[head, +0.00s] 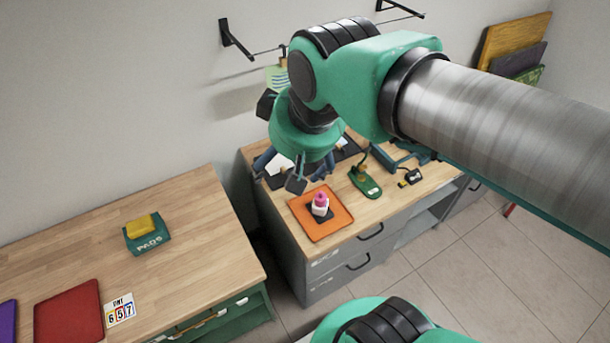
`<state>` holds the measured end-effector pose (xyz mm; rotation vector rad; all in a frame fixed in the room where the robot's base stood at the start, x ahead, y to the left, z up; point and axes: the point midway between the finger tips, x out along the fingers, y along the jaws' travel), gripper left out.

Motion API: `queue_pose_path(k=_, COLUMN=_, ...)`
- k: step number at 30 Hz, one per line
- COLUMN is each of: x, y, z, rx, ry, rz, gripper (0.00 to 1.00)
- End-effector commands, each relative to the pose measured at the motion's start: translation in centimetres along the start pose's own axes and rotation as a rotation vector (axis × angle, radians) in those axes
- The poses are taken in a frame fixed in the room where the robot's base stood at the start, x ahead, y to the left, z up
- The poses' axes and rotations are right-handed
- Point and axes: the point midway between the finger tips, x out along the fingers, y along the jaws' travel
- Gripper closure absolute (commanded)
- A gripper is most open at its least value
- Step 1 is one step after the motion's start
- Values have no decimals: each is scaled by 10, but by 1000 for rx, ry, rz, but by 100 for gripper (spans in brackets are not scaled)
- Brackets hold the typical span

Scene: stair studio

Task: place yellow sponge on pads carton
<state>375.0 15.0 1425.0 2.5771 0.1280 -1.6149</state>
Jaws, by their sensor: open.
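The yellow sponge (140,225) lies on top of the green pads carton (149,242), on the left wooden table. The carton's front shows the word PADS. My gripper (294,172) is over the grey cabinet worktop, well to the right of the carton and apart from the sponge. Its fingers are spread, and I see nothing held between them. My arm hides part of the gripper and the back of the worktop.
The left table (190,200) also bears a red mat (69,313) and a number card (120,311). The worktop holds an orange tray (335,226) with a pink-capped bottle (320,204) and a green stand (366,185). A gap separates table and cabinet.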

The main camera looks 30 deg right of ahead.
Motion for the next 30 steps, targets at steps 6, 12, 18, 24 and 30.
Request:
queue_pose_path(k=6, x=-5, y=7, z=40, rx=94, ry=31, rz=17, gripper=14)
queue_pose_path(k=12, x=-5, y=9, z=52, rx=127, ry=40, rz=22, gripper=14)
queue_pose_path(k=18, x=-5, y=9, z=52, rx=128, ry=40, rz=22, gripper=14)
queue_pose_path(k=24, x=-4, y=8, z=53, rx=128, ry=40, rz=22, gripper=14)
queue_pose_path(k=30, x=11, y=8, z=60, rx=127, ry=40, rz=22, gripper=14)
